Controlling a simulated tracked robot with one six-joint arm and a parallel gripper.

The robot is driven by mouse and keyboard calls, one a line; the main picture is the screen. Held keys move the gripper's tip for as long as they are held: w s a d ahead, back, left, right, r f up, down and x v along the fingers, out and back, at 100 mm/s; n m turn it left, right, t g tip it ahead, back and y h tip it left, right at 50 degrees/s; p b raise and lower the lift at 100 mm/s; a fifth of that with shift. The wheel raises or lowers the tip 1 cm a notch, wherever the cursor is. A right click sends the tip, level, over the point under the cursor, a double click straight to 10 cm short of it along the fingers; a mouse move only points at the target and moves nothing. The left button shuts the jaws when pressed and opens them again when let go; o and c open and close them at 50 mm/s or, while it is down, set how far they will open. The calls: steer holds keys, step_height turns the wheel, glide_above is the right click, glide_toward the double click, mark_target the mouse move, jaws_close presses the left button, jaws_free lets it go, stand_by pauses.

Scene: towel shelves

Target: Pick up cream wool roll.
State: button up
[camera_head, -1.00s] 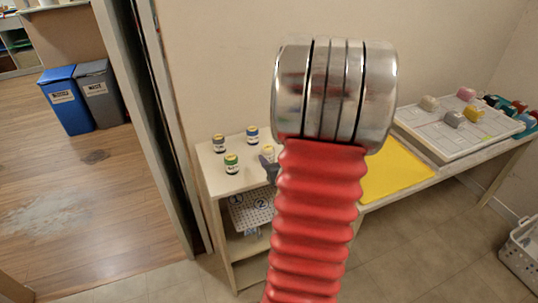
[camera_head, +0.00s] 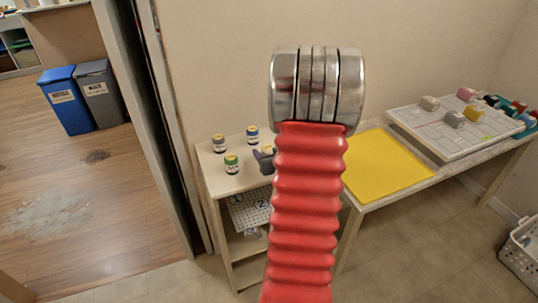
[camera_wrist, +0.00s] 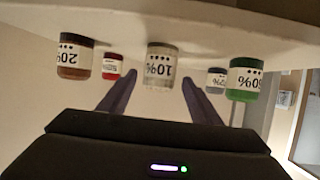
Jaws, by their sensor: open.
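A small cream, roll-like piece (camera_head: 429,103) sits on the left part of the white board on the long table in the head view. It is too small to tell whether it is wool. My gripper (camera_head: 264,158) is far to its left, over the small shelf's top, partly hidden by my arm. In the wrist view, which looks upside down, my gripper (camera_wrist: 160,100) is open with its fingers apart. A pale jar marked 10% (camera_wrist: 160,65) shows between and beyond the fingers, not gripped. No cream roll shows in the wrist view.
Jars, one blue-labelled (camera_head: 252,135) and one green-labelled (camera_head: 231,163), stand around my gripper on the small shelf (camera_head: 212,172). A yellow mat (camera_head: 385,160) lies beside the white board (camera_head: 440,130). Pink (camera_head: 466,94), grey (camera_head: 455,119) and yellow (camera_head: 474,114) pieces share the board.

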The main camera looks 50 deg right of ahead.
mark_target(265, 148)
steer(key=shift+x, duration=2.6)
steer(key=shift+s+d+f, duration=0.1)
steer(key=shift+s+d, duration=0.05)
steer(key=shift+c, duration=0.2)
steer(key=c, duration=1.1)
